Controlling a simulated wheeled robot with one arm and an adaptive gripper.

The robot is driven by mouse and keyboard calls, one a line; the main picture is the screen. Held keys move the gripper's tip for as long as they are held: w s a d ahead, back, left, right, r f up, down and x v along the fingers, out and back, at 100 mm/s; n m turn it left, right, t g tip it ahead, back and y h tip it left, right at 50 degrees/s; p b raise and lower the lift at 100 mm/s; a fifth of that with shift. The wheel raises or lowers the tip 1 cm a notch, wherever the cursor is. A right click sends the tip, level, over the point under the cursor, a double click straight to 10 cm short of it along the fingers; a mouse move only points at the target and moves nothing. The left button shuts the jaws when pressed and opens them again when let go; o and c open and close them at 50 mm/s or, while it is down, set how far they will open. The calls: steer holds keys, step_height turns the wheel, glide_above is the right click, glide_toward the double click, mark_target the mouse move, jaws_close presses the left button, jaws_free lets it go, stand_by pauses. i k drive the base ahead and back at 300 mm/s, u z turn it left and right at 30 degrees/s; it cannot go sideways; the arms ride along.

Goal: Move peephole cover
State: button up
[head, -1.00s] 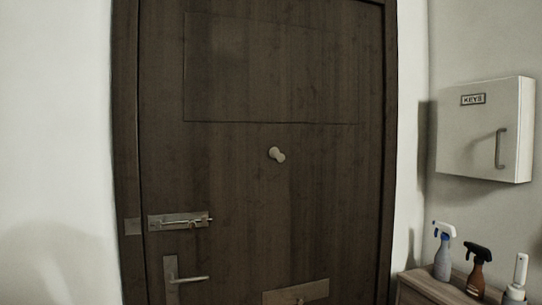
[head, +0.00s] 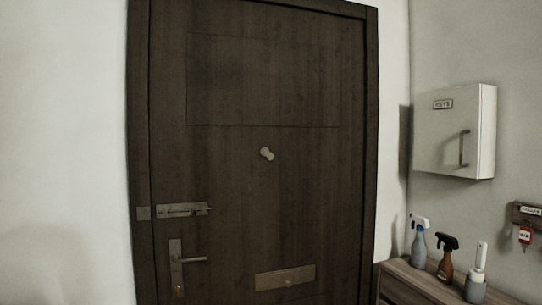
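The peephole cover (head: 267,153) is a small pale piece on the dark wooden door (head: 230,200), a little right of the door's middle and below a faint panel line. It looks like two small rounded parts side by side, tilted down to the right. Whether the peephole behind it is covered, I cannot tell. The door is shut. My gripper is not in view.
A slide bolt (head: 183,210), a lever handle (head: 188,259) and a mail slot plate (head: 285,278) are on the door. At right, a key cabinet (head: 455,132) hangs above a wooden cabinet (head: 420,283) holding spray bottles (head: 446,258).

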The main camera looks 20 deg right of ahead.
mark_target(264, 151)
steer(key=u, duration=0.3)
steer(key=i, duration=1.05)
steer(key=z, duration=0.3)
